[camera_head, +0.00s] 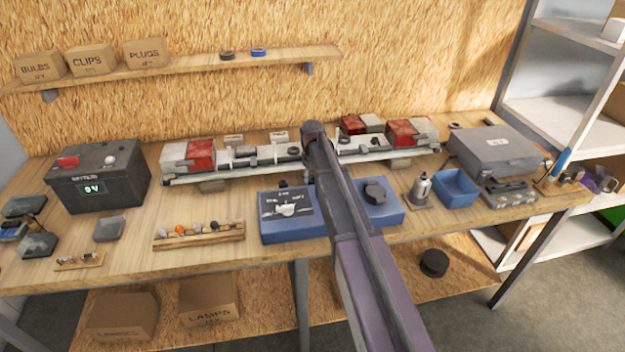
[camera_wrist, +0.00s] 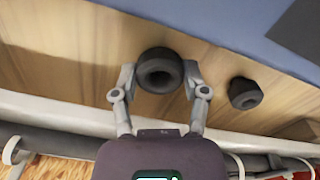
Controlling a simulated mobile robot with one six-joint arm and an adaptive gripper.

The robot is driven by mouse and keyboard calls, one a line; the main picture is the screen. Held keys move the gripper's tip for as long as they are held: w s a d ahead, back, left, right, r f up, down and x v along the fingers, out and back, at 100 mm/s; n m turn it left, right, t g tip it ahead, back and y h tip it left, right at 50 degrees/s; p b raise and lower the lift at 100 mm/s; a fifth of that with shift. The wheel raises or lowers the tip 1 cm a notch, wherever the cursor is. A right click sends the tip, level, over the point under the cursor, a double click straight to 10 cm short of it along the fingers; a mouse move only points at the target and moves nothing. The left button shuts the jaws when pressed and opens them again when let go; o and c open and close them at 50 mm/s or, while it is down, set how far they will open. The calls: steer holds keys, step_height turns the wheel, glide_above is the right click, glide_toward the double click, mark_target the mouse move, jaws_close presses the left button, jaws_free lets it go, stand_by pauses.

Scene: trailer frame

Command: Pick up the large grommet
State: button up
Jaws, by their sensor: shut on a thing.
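The large grommet (camera_wrist: 160,57) is a thick black ring in the wrist view. My gripper (camera_wrist: 159,76) has one finger on each side of it and is shut on it. I cannot tell whether the ring still touches the wooden bench top. A smaller black grommet (camera_wrist: 245,94) lies apart from it to the right, on the wood.
A blue board (camera_head: 291,226) lies beside my arm on the wooden bench. The light bar with red and white lamps (camera_head: 201,154) runs along the back. A blue bin (camera_head: 456,188), a grey case (camera_head: 492,149) and a black battery (camera_head: 98,178) also stand there.

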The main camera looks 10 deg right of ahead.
mark_target(313, 180)
steer(key=shift+r+p, duration=4.8)
steer(key=shift+r, duration=0.1)
steer(key=shift+d, duration=0.15)
